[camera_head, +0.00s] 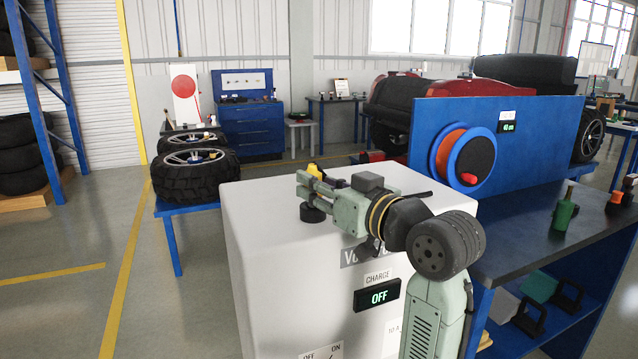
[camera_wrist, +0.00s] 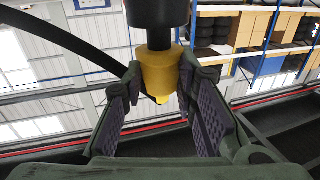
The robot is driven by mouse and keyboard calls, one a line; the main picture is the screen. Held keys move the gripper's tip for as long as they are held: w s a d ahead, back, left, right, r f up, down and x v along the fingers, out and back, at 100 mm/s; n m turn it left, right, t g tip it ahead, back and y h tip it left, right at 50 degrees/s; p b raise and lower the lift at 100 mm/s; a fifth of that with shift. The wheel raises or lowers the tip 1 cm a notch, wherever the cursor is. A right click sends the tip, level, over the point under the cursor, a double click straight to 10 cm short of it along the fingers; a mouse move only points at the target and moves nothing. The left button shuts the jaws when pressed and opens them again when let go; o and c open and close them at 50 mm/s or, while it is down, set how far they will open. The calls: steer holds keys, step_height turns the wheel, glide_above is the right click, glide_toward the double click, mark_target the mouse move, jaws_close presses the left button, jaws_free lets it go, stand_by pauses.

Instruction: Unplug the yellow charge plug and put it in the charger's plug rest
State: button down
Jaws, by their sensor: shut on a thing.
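The yellow charge plug (camera_wrist: 160,78) sits between the two fingers of my gripper (camera_wrist: 160,92) in the wrist view. The gripper is shut on it. A black stem and a wider black cylinder (camera_wrist: 157,12) show beyond the plug; I cannot tell whether the cylinder is part of the plug or a separate holder. In the head view, my gripper (camera_head: 310,190) is over the top of the white charger cabinet (camera_head: 270,250), and a bit of yellow (camera_head: 314,170) shows at its tip. A black round part (camera_head: 312,213) is just below the gripper. I cannot make out the plug rest for sure.
The charger's display (camera_head: 377,295) reads CHARGE OFF. A blue panel (camera_head: 550,140) with an orange and blue reel (camera_head: 463,160) stands right. A dark bench (camera_head: 520,230) holds a green bottle-like item (camera_head: 564,210). A black cable (camera_wrist: 60,38) crosses the wrist view.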

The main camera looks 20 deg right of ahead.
steer(key=shift+f+b, duration=0.65)
steer(key=shift+f, duration=0.3)
steer(key=c, duration=1.2)
jaws_free()
steer(key=v, duration=1.2)
steer(key=shift+s, duration=0.1)
